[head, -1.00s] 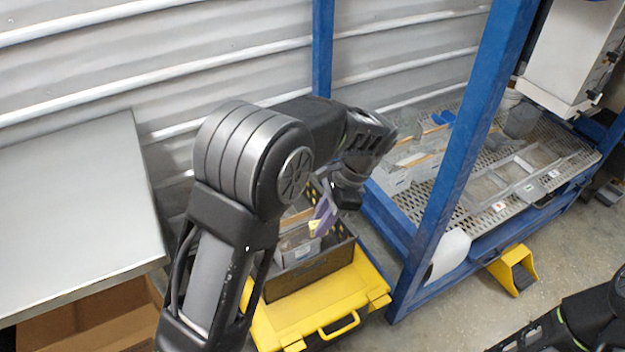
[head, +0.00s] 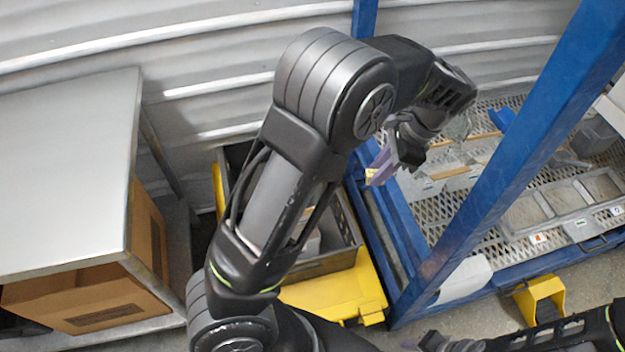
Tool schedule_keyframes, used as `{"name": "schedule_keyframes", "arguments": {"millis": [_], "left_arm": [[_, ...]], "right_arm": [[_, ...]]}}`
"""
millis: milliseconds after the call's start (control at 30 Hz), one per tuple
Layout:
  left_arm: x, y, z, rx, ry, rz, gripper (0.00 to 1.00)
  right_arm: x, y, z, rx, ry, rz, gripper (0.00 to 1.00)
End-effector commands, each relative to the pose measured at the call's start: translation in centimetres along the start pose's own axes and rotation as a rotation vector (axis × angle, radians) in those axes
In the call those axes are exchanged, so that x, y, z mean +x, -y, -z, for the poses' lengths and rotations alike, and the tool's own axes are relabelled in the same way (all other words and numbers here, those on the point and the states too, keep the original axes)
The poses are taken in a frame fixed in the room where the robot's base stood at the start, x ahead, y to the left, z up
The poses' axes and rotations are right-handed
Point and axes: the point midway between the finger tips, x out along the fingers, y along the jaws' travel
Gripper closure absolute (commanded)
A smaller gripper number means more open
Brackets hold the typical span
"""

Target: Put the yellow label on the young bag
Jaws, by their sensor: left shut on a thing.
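My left gripper (head: 378,172) is shut on a small yellow piece, which looks like the yellow label (head: 370,173), at its purple fingertips. It hangs in the air beside the blue frame, left of the mesh shelf. The label is small and partly hidden by the fingers. My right gripper (head: 432,341) shows only in part at the bottom edge, and its jaws are not clear. I cannot pick out the young bag; clear and grey containers (head: 430,183) stand on the mesh shelf just right of the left gripper.
A blue frame post (head: 510,150) rises between me and the mesh shelf (head: 475,240). A blue scoop (head: 502,118) lies at its back. A bare metal table (head: 65,170) is at left, above a cardboard box.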

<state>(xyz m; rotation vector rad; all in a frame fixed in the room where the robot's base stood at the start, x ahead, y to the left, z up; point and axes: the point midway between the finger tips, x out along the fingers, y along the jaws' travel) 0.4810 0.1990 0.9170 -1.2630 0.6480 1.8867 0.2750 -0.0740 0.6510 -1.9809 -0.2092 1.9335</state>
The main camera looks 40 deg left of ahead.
Motion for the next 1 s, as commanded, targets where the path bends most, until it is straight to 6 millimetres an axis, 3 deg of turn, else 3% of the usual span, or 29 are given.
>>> {"name": "schedule_keyframes", "arguments": {"millis": [167,267,367,700,833,1000], "left_arm": [[0.6,0.2,-0.2,-0.007,0.0,-0.004,1.0],[1.9,0.8,-0.7,-0.025,0.001,-0.013,1.0],[4.2,1.6,-1.7,-0.058,0.002,-0.029,1.0],[14.9,4.7,-7.1,-0.214,0.002,-0.095,1.0],[17.4,5.1,-8.7,-0.252,0.001,-0.108,1.0],[18.4,5.2,-9.4,-0.272,-0.001,-0.113,1.0]], "right_arm": [[0.2,-0.1,0.0,0.0,-0.001,0.0,0.67],[0.7,-0.3,0.1,0.0,-0.001,0.0,0.67],[1.6,-0.6,0.1,-0.001,-0.002,0.001,0.67],[4.9,-1.8,0.3,-0.003,-0.007,0.005,0.67],[5.6,-2.0,0.3,-0.004,-0.008,0.006,0.67],[5.7,-2.0,0.4,-0.004,-0.009,0.006,0.67]]}}
